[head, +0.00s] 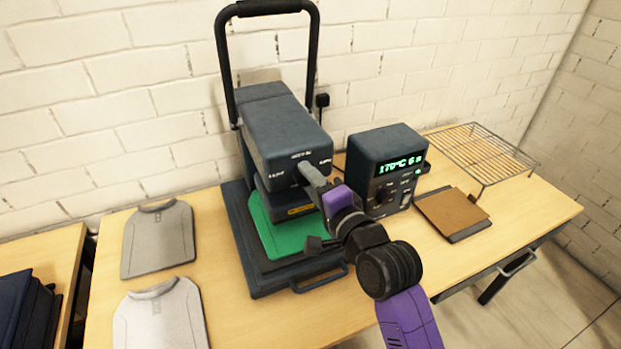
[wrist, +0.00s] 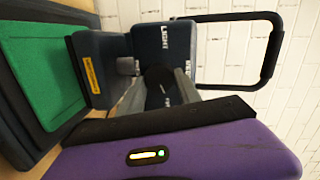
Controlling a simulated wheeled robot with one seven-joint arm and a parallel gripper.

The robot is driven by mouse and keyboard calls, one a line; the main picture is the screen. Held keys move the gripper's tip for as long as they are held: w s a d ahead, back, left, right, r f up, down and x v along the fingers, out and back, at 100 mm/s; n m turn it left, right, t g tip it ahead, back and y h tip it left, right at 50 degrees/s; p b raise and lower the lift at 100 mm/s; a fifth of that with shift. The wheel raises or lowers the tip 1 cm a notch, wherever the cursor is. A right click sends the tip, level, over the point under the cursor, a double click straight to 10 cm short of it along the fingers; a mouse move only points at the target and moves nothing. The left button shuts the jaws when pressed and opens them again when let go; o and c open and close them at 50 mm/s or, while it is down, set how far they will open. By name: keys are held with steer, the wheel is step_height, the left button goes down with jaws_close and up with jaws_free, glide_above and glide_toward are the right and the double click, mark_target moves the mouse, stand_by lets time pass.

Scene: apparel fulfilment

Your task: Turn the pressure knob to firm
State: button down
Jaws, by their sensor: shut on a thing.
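The heat press (head: 287,135) stands on the table, a dark blue-grey machine with pressure labels on the front of its upper head. The pressure knob (wrist: 158,77) is a dark round shape on that front face in the wrist view. In the head view my gripper covers it. My gripper (head: 307,170) reaches the front face from the right, its grey fingers shut on the knob. The fingers also show in the wrist view (wrist: 160,92). The light label sits on the left side of the face and the firm label on the right. The knob's pointer direction cannot be read.
A green pad (head: 277,238) lies on the press's lower plate. A control box (head: 385,160) reading 170°C stands to the right, near a brown board (head: 452,213) and a wire rack (head: 480,150). Grey shirts (head: 158,240) lie left. The tall black handle (head: 226,65) rises above the press.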

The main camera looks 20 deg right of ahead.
stand_by(0.3)
steer(key=c, duration=0.8)
jaws_free()
steer(key=shift+c, duration=0.2)
steer(key=shift+s, duration=0.1)
steer(key=s+b, duration=0.1)
steer(key=s, duration=0.6)
steer(key=shift+s+d+r, duration=0.25)
steer(key=shift+s+d, duration=0.05)
steer(key=shift+d, duration=0.1)
